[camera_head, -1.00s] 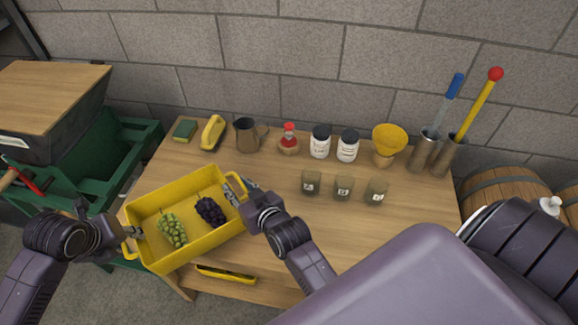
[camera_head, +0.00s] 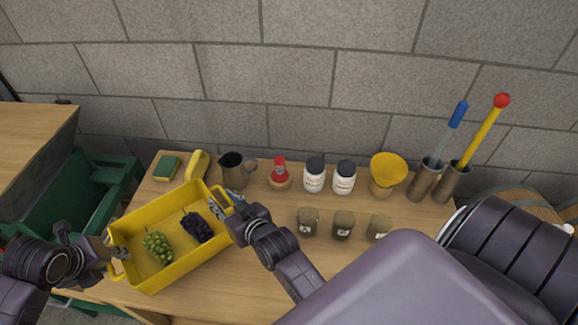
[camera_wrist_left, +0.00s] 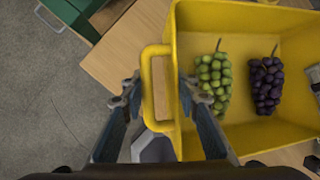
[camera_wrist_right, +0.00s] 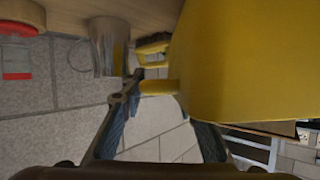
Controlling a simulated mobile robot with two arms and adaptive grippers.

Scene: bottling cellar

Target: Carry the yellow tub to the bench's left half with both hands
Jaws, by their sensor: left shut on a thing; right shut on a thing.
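My left gripper (camera_head: 118,254) is shut on the tub's left handle; in the left wrist view the fingers (camera_wrist_left: 160,92) straddle that handle (camera_wrist_left: 156,85). My right gripper (camera_head: 232,204) is shut on the tub's right handle; in the right wrist view the handle (camera_wrist_right: 158,87) sits by the fingers. I cannot tell whether the tub's base touches the bench (camera_head: 215,285).
A green sponge (camera_head: 166,168), a yellow brush (camera_head: 197,166) and a metal jug (camera_head: 235,171) stand just behind the tub. Bottles, a yellow funnel (camera_head: 388,170) and several small jars (camera_head: 343,225) stand to the right. A green crate (camera_head: 90,215) is left of the bench.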

